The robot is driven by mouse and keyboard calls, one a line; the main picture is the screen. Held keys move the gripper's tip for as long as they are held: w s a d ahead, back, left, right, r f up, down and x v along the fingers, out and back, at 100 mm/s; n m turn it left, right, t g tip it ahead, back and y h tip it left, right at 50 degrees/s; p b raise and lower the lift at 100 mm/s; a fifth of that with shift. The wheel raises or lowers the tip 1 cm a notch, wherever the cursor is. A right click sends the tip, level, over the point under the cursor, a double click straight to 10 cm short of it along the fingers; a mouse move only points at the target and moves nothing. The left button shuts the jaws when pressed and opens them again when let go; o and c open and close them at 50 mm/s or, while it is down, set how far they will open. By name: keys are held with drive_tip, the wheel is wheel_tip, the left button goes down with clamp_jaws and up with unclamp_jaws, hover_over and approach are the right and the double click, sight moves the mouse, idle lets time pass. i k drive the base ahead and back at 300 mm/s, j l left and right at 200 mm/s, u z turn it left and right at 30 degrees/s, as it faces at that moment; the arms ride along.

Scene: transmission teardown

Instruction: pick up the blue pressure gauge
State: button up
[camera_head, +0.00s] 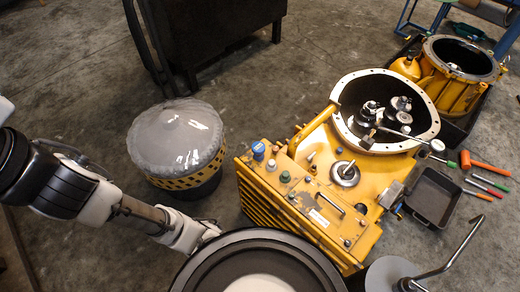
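The blue pressure gauge (258,150) is a small blue-topped part standing at the far left corner of the yellow transmission housing's (310,205) top panel. It looks upright and nothing of mine touches it. My white and black arm comes in from the left and reaches toward the lower middle, left of the housing. Its far end passes behind the round black top of my own body, so my gripper does not show. The gap between the arm and the gauge looks open.
Small knobs, including a green one (285,177), and a handle (330,203) share the panel. A drum with a grey plastic cover (177,138) stands left of the housing. A black tray (433,196) and hand tools (485,163) lie on the right. A dark cabinet (215,40) stands behind.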

sight(258, 148)
drive_tip(key=i+j+z, duration=0.1)
drive_tip(key=j, duration=0.3)
drive_tip(key=i+j+z, duration=0.1)
drive_tip(key=j, duration=0.3)
drive_tip(key=i+j, duration=0.2)
drive_tip(key=j, duration=0.2)
drive_tip(key=i+j+z, duration=0.15)
drive_tip(key=j, duration=0.3)
